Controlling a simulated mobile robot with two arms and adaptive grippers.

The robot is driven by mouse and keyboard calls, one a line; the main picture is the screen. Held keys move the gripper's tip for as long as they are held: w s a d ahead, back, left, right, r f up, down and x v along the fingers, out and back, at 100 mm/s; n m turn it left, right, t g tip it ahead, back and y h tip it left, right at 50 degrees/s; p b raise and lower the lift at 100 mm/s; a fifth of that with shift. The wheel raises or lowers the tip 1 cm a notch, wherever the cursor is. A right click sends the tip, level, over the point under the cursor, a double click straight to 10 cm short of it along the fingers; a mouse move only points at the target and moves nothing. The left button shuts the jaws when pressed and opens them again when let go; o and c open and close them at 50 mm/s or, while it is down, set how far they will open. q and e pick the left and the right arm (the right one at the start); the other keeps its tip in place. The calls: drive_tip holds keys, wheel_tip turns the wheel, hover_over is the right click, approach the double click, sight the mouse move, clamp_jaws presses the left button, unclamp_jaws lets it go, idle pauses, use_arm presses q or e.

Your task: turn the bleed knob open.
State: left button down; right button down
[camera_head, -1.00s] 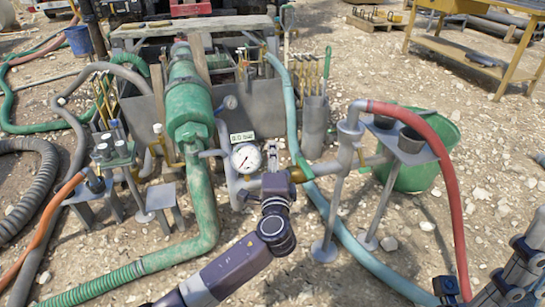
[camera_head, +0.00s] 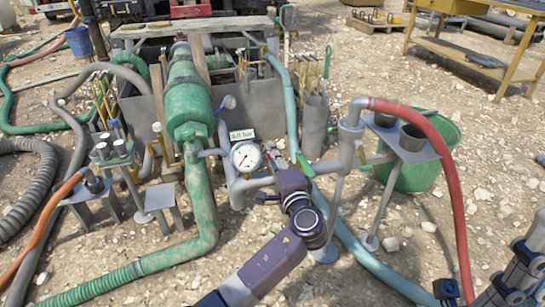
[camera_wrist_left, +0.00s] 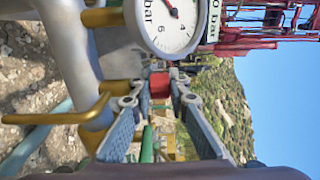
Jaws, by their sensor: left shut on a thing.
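In the left wrist view a small red block (camera_wrist_left: 159,84), which I take to be the bleed knob, sits between my left fingertips (camera_wrist_left: 154,92). The jaws are shut on it. In the head view my left gripper (camera_head: 275,162) reaches up from below, just right of the round white pressure gauge (camera_head: 245,156). The knob itself is hidden or too small to tell there. The gauge also shows large in the left wrist view (camera_wrist_left: 168,22), above the fingertips. A display by the gauge reads 0.0 bar.
A green lever (camera_head: 304,166) lies close right of my left gripper. A brass handle (camera_wrist_left: 60,118) shows left of the fingers in the left wrist view. A red hose (camera_head: 450,190), a blue hose (camera_head: 370,262) and a green tub (camera_head: 425,170) stand to the right.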

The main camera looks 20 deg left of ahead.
use_arm(q)
drive_tip(key=c, duration=1.8)
unclamp_jaws()
drive_tip(key=shift+c, duration=0.2)
drive_tip(key=v, duration=1.2)
